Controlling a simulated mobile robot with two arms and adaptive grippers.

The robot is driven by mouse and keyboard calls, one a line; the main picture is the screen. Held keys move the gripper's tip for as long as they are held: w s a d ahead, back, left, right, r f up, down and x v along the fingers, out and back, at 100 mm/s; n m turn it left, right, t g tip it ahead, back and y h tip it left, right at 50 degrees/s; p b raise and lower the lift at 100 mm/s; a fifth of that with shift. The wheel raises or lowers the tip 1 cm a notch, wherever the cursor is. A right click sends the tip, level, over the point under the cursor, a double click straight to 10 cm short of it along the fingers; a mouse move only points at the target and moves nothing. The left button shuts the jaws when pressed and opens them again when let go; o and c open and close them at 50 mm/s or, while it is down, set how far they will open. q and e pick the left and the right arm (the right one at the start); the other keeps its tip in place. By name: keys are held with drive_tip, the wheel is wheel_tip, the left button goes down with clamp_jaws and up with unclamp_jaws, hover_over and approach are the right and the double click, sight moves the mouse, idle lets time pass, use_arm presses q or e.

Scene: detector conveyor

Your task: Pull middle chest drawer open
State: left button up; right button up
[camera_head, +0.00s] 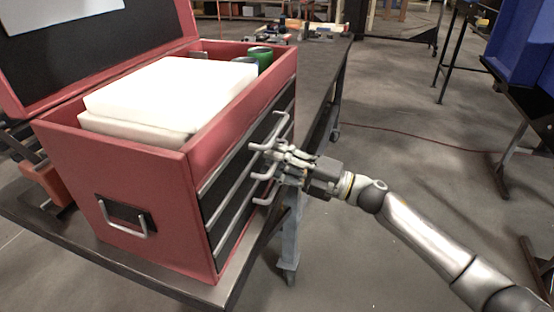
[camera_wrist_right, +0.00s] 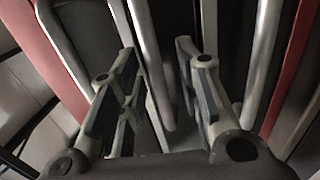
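The red tool chest (camera_head: 120,185) stands on a table with its lid up. Its dark drawer fronts face right, with light metal bar handles one above another. My right gripper (camera_head: 278,154) is at these handles, close to the middle handle (camera_head: 262,174). In the right wrist view my right gripper (camera_wrist_right: 156,50) has its two fingers spread. A handle bar (camera_wrist_right: 155,75) runs between them with visible gaps on both sides, and other bars lie outside the fingers. I see no drawer clearly pulled out. My left gripper is not in view.
White blocks (camera_head: 165,90) and green cans (camera_head: 260,56) sit in the chest's open top. The table (camera_head: 325,62) extends behind the chest. A blue bin (camera_head: 520,45) is on a stand at far right. The floor to the right is mostly clear.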

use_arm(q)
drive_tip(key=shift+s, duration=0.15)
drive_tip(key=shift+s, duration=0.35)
use_arm(e)
clamp_jaws()
drive_tip(key=shift+d, duration=0.1)
use_arm(q)
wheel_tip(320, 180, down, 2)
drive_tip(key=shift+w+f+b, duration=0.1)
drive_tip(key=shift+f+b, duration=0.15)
drive_tip(key=shift+b, duration=1)
use_arm(e)
drive_tip(key=r+v, duration=0.3)
drive_tip(key=v, duration=1.4)
drive_tip(key=shift+s+d, duration=0.3)
drive_tip(key=shift+d, duration=0.35)
drive_tip(key=shift+r, duration=0.1)
unclamp_jaws()
drive_tip(key=v, duration=1.2)
